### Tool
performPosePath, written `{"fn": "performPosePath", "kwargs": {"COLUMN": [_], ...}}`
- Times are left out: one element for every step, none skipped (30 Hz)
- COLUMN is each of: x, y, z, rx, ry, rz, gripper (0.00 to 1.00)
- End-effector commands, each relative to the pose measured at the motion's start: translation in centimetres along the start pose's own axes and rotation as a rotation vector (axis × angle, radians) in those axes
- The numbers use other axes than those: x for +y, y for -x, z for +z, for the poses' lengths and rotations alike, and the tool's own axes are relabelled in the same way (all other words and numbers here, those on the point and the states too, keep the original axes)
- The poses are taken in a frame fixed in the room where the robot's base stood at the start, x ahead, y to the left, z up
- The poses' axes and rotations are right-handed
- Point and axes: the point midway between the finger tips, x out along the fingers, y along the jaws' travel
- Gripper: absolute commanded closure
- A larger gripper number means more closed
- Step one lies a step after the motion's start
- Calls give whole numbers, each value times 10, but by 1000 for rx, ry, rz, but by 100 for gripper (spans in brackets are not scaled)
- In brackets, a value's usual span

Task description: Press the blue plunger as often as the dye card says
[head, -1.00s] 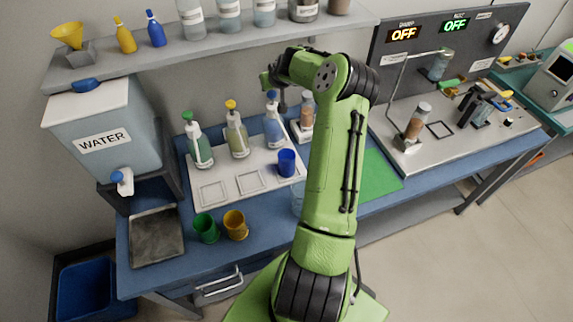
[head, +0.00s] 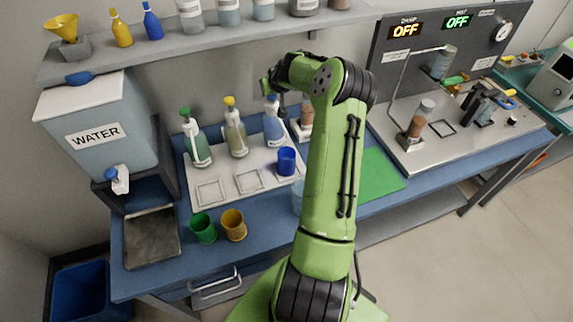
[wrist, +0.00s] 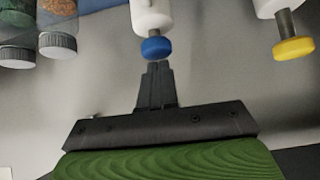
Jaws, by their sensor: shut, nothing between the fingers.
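The blue plunger (wrist: 155,48) tops the blue-liquid bottle (head: 273,128), at the right of three pump bottles. In the wrist view, which is upside down, my gripper (wrist: 157,68) is shut and empty, its tips at the blue cap and apparently touching it. In the head view the blue cap (head: 271,100) is beside my wrist. A blue cup (head: 286,161) stands on the white tray (head: 228,187) in front of this bottle. I cannot make out a dye card.
The green-capped bottle (head: 195,145) and yellow-capped bottle (head: 234,135) stand to the left. Green (head: 203,229) and yellow (head: 233,226) cups stand on the bench's front edge. Jars stand on a scale-like base right of the blue bottle. A shelf (head: 200,42) runs above.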

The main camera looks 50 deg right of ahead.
Motion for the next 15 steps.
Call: {"fn": "performPosePath", "kwargs": {"x": [0,0,0,0,0,0,0,0,0,0,-1,-1,-1,0,0], "y": [0,0,0,0,1,2,3,5,7,8,10,12,14,15,17], "z": [2,2,2,1,1,-1,-2,-3,-6,-7,-9,-11,-13,-14,-17], "rx": [-6,-6,-6,-6,-6,-6,-6,-6,-6,-7,-7,-6,-5,-5,-4], "ry": [0,0,0,0,0,0,0,1,1,1,1,2,1,1,1], "rz": [-1,-1,-1,-1,-1,-1,0,0,-1,-1,-2,-2,-2,-1,-1], "gripper": [100,100,100,100,100,100,100,100,100,100,100,100,100,100,100]}}
